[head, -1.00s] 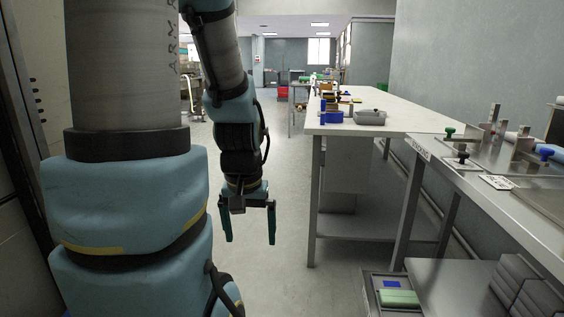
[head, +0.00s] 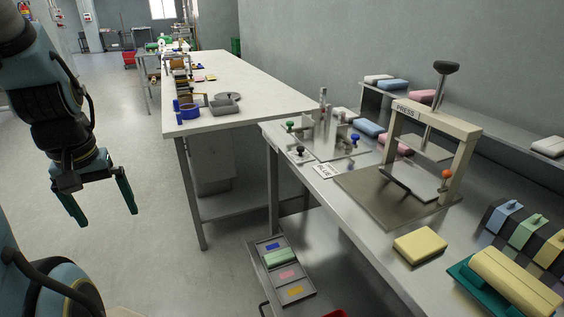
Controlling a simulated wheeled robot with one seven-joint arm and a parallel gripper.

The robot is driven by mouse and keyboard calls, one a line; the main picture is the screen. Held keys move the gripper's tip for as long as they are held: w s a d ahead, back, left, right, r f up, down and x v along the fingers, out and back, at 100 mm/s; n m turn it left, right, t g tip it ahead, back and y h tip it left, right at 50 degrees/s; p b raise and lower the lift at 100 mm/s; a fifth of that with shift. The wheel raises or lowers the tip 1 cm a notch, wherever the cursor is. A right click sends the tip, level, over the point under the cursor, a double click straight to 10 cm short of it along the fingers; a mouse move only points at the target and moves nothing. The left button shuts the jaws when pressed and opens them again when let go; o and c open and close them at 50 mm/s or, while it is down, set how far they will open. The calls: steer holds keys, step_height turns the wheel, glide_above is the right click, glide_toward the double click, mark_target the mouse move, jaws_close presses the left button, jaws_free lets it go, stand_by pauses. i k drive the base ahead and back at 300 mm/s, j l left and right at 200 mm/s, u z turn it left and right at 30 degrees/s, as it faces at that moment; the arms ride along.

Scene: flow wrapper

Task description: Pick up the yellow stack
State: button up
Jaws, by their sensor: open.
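A pale yellow stack (head: 420,245) lies flat on the steel bench, in front of the press. A larger pale yellow block (head: 515,282) rests on a green base at the lower right; I cannot tell for sure whether it is also a stack. My gripper (head: 106,217) hangs at the left over the floor, fingers pointing down, open and empty. It is far from both yellow things.
A press (head: 433,140) with an orange knob stands on the steel bench (head: 352,232). Colour-topped blocks (head: 527,230) stand at the right. Blue and pink stacks lie behind the press. A grey tray (head: 290,292) with coloured labels sits low, left of the bench. Floor around my gripper is clear.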

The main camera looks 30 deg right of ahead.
mark_target(523, 291)
steer(key=k+l+z, duration=0.1)
steer(key=z, duration=0.3)
steer(key=k+l+z, duration=0.15)
steer(key=z, duration=0.25)
steer(key=k+l+z, duration=0.1)
steer(key=z, duration=0.3)
steer(key=l, duration=0.1)
